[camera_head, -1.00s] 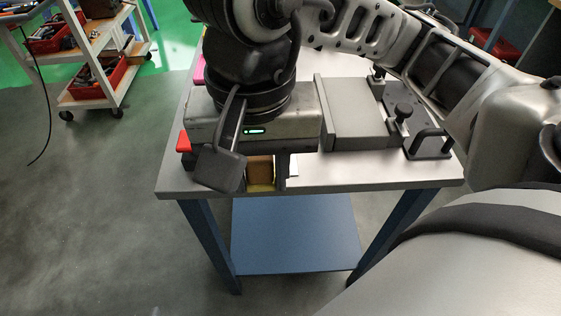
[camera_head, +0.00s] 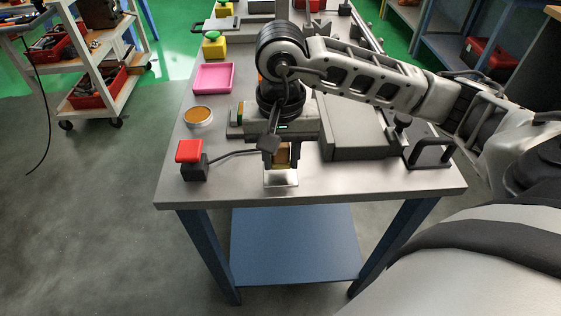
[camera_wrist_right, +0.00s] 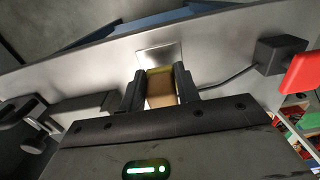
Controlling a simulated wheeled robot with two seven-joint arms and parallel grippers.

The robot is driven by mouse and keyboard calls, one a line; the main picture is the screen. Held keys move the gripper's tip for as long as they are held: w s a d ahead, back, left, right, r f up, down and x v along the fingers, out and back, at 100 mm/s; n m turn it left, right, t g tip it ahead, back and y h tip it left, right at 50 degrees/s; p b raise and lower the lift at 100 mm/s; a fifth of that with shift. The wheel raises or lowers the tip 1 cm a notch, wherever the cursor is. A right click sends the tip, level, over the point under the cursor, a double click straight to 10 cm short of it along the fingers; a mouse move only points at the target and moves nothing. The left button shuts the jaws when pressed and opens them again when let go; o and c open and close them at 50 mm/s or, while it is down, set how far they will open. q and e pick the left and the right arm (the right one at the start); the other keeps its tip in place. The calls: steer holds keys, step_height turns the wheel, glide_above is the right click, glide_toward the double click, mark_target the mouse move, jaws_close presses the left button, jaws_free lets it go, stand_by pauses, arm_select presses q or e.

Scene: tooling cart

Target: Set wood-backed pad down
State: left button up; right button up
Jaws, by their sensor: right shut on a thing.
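The wood-backed pad (camera_head: 283,157) is a small block with a tan wooden side and a yellowish edge. My right gripper (camera_head: 279,146) is shut on it near the table's front edge. In the right wrist view the pad (camera_wrist_right: 160,90) sits between the two dark fingers. A shiny square metal plate (camera_head: 281,179) lies on the table just in front of the pad in the head view, and it also shows in the right wrist view (camera_wrist_right: 160,56). I cannot tell whether the pad touches the plate or the table. My left gripper is not in view.
A red button on a black box (camera_head: 190,158), with a cable, stands left on the table (camera_head: 225,184). A round tin (camera_head: 199,116) and pink tray (camera_head: 213,77) lie behind it. A grey block (camera_head: 355,137) and black handle (camera_head: 430,151) are to the right.

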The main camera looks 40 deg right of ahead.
mark_target(280, 149)
step_height(280, 149, down, 2)
steer(key=shift+s+f, duration=0.1)
steer(key=shift+a, duration=0.1)
steer(key=shift+f, duration=0.2)
steer(key=o, duration=0.5)
steer(key=shift+c, duration=0.2)
steer(key=o, duration=0.4)
steer(key=shift+r, duration=0.2)
step_height(280, 149, up, 11)
steer(key=shift+f, duration=0.2)
steer(key=shift+r, duration=0.75)
